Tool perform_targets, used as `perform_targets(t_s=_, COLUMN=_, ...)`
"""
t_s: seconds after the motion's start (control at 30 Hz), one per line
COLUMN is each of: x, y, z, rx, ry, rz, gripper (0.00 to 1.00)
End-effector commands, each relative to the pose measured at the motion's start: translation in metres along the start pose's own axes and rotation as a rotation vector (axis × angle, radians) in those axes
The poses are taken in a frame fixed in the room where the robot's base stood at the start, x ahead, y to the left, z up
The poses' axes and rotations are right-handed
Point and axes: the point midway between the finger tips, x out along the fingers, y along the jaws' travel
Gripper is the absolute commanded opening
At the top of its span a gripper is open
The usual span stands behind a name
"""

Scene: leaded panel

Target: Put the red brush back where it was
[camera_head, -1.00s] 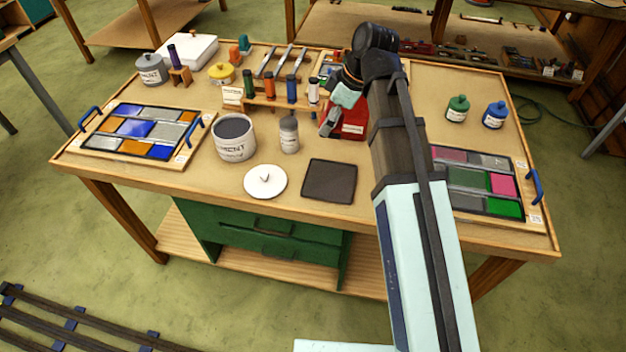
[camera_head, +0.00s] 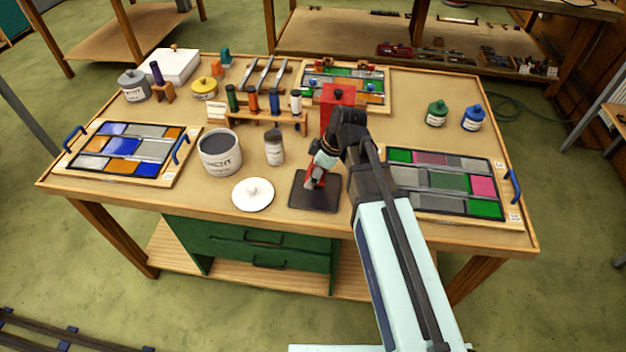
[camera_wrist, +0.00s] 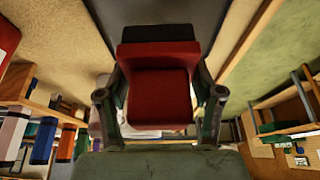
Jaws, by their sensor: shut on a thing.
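My gripper (camera_head: 320,167) is shut on the red brush (camera_wrist: 158,95). In the wrist view the brush sits between the two fingers as a red block with a dark strip along its far edge. In the head view only a small red part of it (camera_head: 311,183) shows below the fingers. The brush is over the dark square mat (camera_head: 328,200) at the table's front. I cannot tell whether it touches the mat. A red box with a black knob (camera_head: 337,97) stands behind my gripper.
A white lid (camera_head: 253,194), a small grey jar (camera_head: 274,148) and a cement pot (camera_head: 220,153) stand left of the mat. A wooden rack with several coloured bottles (camera_head: 265,115) is behind. A leaded panel tray (camera_head: 437,215) lies close on the right.

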Motion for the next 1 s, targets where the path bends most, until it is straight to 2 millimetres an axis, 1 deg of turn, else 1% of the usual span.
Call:
perform_targets(t_s=0.17, x=0.006, y=0.0, z=0.003, rx=0.0, ry=0.0, rz=-0.001, gripper=0.38)
perform_targets(t_s=0.4, x=0.029, y=0.0, z=0.012, rx=0.001, ry=0.0, rz=-0.002, gripper=0.38)
perform_targets(t_s=0.5, x=0.035, y=-0.001, z=0.015, rx=0.0, ry=0.0, rz=-0.001, gripper=0.38)
perform_targets(t_s=0.77, x=0.036, y=0.0, z=0.015, rx=0.0, ry=0.0, rz=0.0, gripper=0.38)
perform_targets(t_s=0.9, x=0.04, y=0.0, z=0.017, rx=0.0, ry=0.0, rz=0.0, gripper=0.38)
perform_targets(t_s=0.93, x=0.039, y=0.0, z=0.016, rx=0.0, ry=0.0, rz=0.0, gripper=0.77)
perform_targets(t_s=0.97, x=0.039, y=0.0, z=0.016, rx=0.0, ry=0.0, rz=0.0, gripper=0.87)
perform_targets(t_s=1.0, x=0.039, y=0.0, z=0.016, rx=0.0, ry=0.0, rz=0.0, gripper=0.91)
